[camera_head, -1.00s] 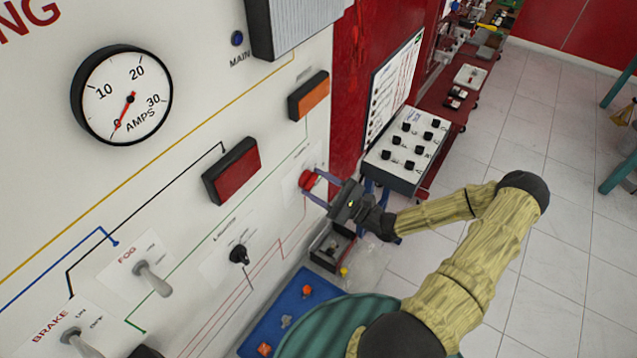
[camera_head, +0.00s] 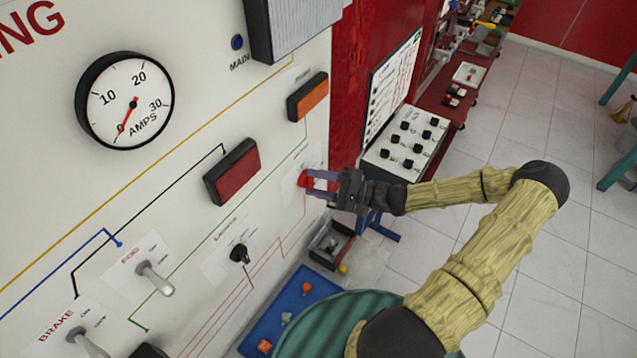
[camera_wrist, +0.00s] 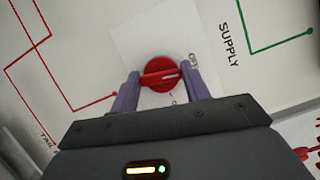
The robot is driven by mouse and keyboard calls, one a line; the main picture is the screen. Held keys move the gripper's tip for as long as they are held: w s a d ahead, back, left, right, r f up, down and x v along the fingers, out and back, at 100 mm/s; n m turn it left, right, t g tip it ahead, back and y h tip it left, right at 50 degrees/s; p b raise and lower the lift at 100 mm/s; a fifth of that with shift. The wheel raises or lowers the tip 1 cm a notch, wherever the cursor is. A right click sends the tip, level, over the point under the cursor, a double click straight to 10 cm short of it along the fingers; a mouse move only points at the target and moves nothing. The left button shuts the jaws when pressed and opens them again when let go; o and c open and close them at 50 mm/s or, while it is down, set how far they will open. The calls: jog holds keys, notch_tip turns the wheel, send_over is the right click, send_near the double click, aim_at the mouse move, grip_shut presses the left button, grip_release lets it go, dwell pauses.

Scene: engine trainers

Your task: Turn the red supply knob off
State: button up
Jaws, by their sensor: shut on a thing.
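The red supply knob (camera_head: 305,180) sits on the white wiring panel (camera_head: 190,110), near its right edge. In the wrist view the knob (camera_wrist: 158,74) is a round red disc with a raised grip bar and a pale pointer mark, beside the printed word SUPPLY. My gripper (camera_head: 318,181) reaches the knob from the right. In the wrist view its two purple fingers (camera_wrist: 160,84) stand on either side of the knob's bar, shut on it. Part of the label by the knob is hidden by the right finger.
The panel also carries an amps gauge (camera_head: 125,101) with its needle near 0, a black lights knob (camera_head: 240,254), a fog toggle (camera_head: 155,278) and a red lamp (camera_head: 231,171). A blue tray (camera_head: 275,321) lies below.

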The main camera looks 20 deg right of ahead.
jog(key=shift+n+h, duration=0.4)
jog(key=shift+n, duration=0.6)
jog(key=o, duration=1)
jog(key=b+v, duration=0.6)
jog(key=v, duration=1.1)
jog(key=shift+d+r, duration=0.1)
jog(key=shift+d, duration=0.15)
